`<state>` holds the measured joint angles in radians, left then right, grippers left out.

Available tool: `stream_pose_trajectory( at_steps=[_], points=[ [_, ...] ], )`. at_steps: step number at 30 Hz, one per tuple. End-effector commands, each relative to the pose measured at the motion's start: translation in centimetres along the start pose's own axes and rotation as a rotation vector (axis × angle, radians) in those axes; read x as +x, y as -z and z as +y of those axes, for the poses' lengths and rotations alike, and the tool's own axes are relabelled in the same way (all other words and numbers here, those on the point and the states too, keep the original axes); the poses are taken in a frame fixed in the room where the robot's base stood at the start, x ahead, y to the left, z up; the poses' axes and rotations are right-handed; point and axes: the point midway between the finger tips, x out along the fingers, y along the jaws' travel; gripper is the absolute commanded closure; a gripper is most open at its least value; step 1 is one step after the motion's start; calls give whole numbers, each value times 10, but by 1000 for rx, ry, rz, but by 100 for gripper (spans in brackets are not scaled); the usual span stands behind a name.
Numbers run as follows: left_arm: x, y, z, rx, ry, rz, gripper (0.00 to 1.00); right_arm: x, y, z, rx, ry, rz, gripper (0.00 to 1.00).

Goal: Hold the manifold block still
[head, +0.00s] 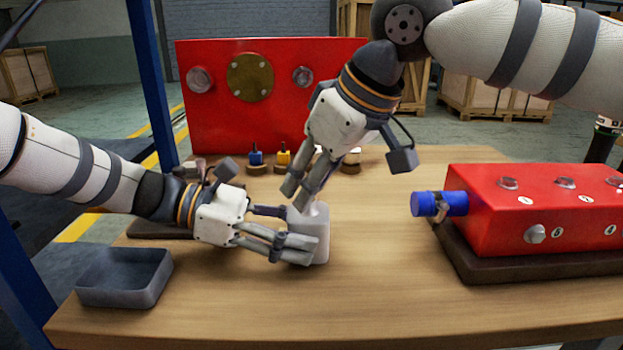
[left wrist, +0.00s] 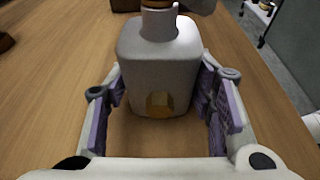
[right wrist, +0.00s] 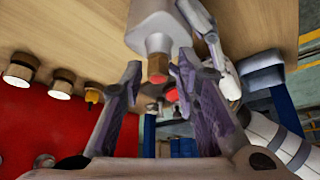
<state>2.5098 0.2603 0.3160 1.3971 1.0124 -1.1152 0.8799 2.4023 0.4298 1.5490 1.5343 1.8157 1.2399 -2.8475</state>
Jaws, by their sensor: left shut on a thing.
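The manifold block, which I take to be the small pale grey block (head: 322,240), stands on the wooden table with a round neck on top. My left gripper (head: 292,232) is shut on it from the left, low down, one finger on each side. In the left wrist view, the block (left wrist: 160,60) sits between the pads, with a brass hex fitting (left wrist: 159,104) on its near face. My right gripper (head: 298,193) points down at the block's top. In the right wrist view, its fingers are apart on either side of a red-tipped brass fitting (right wrist: 157,68) on the neck; contact is unclear.
A red numbered box (head: 490,235) with a blue cylinder (head: 438,204) stands at the right. An empty grey tray (head: 125,278) is at the front left. A red panel (head: 225,120) stands behind small coloured fittings (head: 284,157). The table's front middle is clear.

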Motion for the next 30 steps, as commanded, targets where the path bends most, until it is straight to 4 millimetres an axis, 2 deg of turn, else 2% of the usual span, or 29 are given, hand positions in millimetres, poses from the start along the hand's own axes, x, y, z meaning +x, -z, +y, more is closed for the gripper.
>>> stream_pose_trajectory(
  at_steps=[8, 14, 21, 24, 30],
  points=[
    [0, 0, 0, 0, 0, 1, 99, 0, 0, -1, 27, -18, -1, 70],
    [0, 0, 0, 0, 0, 1, 99, 0, 3, -4, 346, -211, 1, 70],
    [0, 0, 0, 0, 0, 1, 99, 2, 5, -6, 813, -477, 4, 70],
    [0, 0, 0, 0, 0, 1, 99, 2, 4, -6, 904, -526, 3, 70],
    [0, 0, 0, 0, 0, 1, 99, 2, 4, -5, 914, -527, 2, 70]
  ],
)
